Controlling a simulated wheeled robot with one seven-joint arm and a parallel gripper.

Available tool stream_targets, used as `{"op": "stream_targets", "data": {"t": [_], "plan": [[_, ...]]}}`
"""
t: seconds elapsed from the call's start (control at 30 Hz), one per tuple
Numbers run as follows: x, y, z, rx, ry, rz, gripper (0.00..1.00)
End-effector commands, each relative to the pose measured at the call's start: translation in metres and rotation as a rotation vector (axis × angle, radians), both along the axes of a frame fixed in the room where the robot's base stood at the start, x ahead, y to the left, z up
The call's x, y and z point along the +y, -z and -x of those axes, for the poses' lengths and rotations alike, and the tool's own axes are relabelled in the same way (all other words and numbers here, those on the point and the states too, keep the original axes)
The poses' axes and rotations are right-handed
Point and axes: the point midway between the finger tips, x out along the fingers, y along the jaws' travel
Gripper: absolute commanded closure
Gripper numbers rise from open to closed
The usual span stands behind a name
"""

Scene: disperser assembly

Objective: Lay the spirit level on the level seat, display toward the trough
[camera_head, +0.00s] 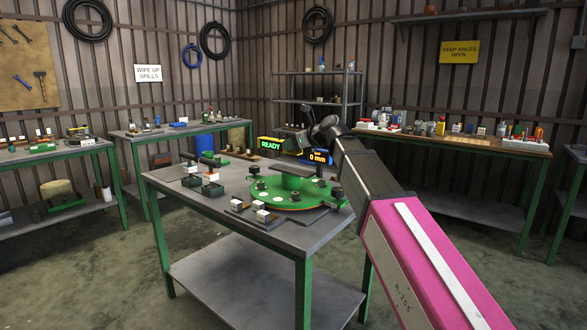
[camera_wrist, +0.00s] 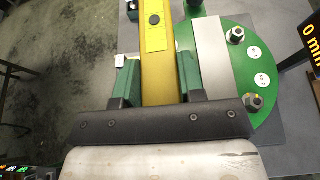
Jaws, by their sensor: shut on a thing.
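In the wrist view my gripper (camera_wrist: 158,78) is shut on the yellow spirit level (camera_wrist: 156,38), a long bar with a black round spot and a small label. The green jaws press its two sides. The bar runs up out of the picture, and its near end is hidden by my gripper. In the head view my gripper (camera_head: 312,138) is over the back of the bench, partly hidden by my arm. A green round plate (camera_wrist: 252,37) lies beside and below the level, with a pale grey bar (camera_wrist: 212,55) on it. I cannot tell which part is the level seat or the trough.
The green plate (camera_head: 286,200) carries dark knobs and pale discs. A READY display (camera_head: 270,144) and a 0 mm display (camera_head: 318,157) show behind it. Small blocks (camera_head: 262,216) and fixtures (camera_head: 212,188) stand on the bench's left and front. The bench's left front corner is clear.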

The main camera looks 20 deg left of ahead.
Motion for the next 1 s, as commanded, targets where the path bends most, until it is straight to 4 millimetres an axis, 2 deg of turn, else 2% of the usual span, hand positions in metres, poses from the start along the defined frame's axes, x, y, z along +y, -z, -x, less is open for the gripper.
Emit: {"op": "stream_targets", "data": {"t": [0.03, 0.2, 0.43, 0.67, 1.0], "plan": [[-0.001, 0.006, -0.014, 0.002, 0.002, -0.001, 0.99], [-0.008, 0.026, -0.047, 0.001, 0.001, 0.0, 0.99], [-0.016, 0.048, -0.082, 0.0, 0.0, -0.001, 0.99], [-0.019, 0.057, -0.09, 0.0, -0.001, -0.001, 0.99], [-0.019, 0.094, -0.089, 0.0, -0.001, -0.002, 0.99]]}}
